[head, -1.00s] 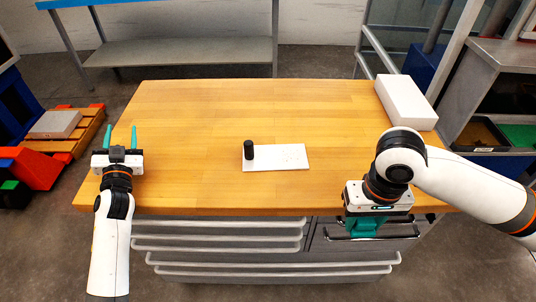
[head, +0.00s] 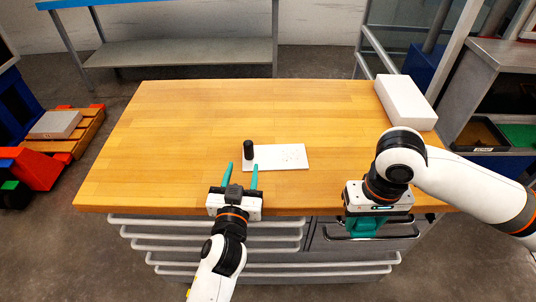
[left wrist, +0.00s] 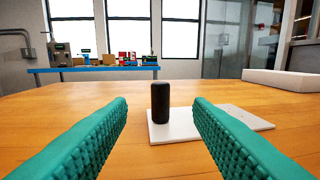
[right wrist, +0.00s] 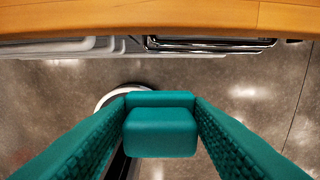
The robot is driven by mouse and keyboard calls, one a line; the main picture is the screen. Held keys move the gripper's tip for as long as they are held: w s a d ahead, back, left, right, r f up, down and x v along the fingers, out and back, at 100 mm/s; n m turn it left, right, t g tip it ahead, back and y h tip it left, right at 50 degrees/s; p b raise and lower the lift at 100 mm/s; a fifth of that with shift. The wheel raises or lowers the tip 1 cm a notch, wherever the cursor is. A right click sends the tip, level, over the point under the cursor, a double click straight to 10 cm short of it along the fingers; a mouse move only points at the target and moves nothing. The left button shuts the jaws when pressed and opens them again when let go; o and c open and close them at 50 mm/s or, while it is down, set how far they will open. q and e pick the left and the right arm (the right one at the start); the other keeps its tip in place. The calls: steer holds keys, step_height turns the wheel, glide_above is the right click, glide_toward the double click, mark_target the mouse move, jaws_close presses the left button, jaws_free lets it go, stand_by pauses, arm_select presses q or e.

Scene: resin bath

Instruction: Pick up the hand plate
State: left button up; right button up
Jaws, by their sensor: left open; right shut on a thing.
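The hand plate is a thin white rectangular plate (head: 285,157) with a black upright cylinder grip (head: 248,150) at its left end. It lies flat on the table. In the left wrist view the black grip (left wrist: 160,103) stands between my fingers in the picture, beyond their tips, and the plate (left wrist: 180,131) spreads to the right. My left gripper (head: 242,171) is open and empty, just in front of the grip, not touching it. My right gripper (head: 364,226) hangs at the table's front edge, shut on a teal block (right wrist: 160,132).
The wooden table (head: 190,120) is mostly clear. A white box (head: 405,101) lies at its back right corner. Drawers with bar handles (head: 270,258) are under the front edge. A shelf unit (head: 495,90) stands at the right.

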mark_target(248, 148)
arm_select(q)
steer(key=w, duration=0.6)
steer(key=w+d, duration=0.1)
steer(key=w, duration=0.2)
steer(key=shift+w+f, duration=0.15)
steer(key=shift+f, duration=0.1)
steer(key=shift+c, duration=0.4)
jaws_close()
steer(key=shift+r, duration=0.1)
step_height(248, 148, up, 9)
steer(key=shift+f, duration=0.2)
step_height(248, 148, down, 8)
steer(key=shift+f, duration=0.15)
